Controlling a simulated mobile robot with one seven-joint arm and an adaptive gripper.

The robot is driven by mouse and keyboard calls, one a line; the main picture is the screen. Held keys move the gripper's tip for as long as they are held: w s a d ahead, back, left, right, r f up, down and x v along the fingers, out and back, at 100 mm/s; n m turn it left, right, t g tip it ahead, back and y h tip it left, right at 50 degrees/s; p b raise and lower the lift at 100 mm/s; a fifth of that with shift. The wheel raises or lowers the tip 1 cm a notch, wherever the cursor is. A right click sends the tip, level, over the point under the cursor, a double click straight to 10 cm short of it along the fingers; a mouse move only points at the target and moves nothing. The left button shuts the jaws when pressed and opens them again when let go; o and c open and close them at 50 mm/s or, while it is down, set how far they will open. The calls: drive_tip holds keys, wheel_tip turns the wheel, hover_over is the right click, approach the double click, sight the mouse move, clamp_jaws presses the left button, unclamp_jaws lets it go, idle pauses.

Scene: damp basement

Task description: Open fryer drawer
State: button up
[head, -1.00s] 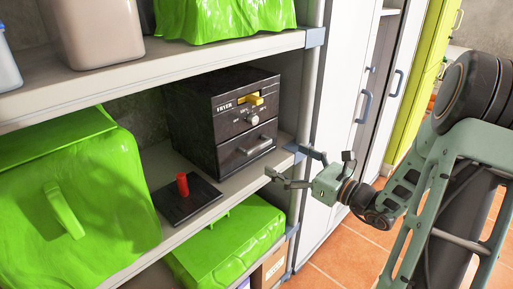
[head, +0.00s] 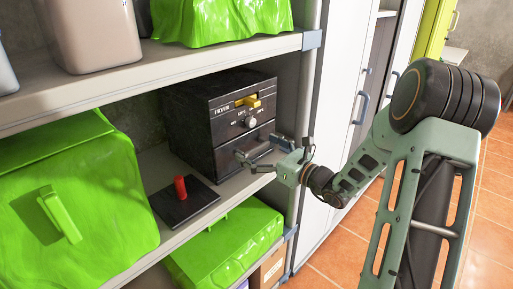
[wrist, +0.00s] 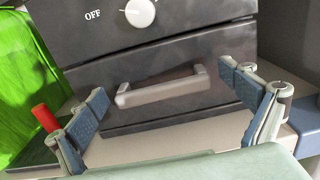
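The black fryer (head: 205,105) stands on the middle shelf in the head view, with a yellow lever and a white knob (head: 250,122) on its front. Its drawer (wrist: 190,97) is shut, and the light grey bar handle (wrist: 162,91) runs across it in the wrist view. My gripper (head: 258,155) is in front of the drawer. In the wrist view its two blue-padded fingers (wrist: 170,108) are wide apart, one on each side of the handle, with nothing between the pads. In the head view my gripper partly hides the drawer and handle.
A black plate with a red upright handle (head: 181,188) lies left of the fryer on the shelf. A green box (head: 75,215) stands further left, and another green box (head: 228,245) is below. A shelf post (head: 306,95) is at the right.

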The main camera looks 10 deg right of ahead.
drive_tip(key=c, duration=1.6)
drive_tip(key=p+v, duration=0.1)
drive_tip(key=v, duration=1.8)
drive_tip(key=shift+p, duration=0.35)
drive_tip(key=shift+c, duration=0.2)
drive_tip(key=o, duration=1.7)
drive_tip(key=v, duration=1.2)
drive_tip(key=shift+w+r, duration=0.1)
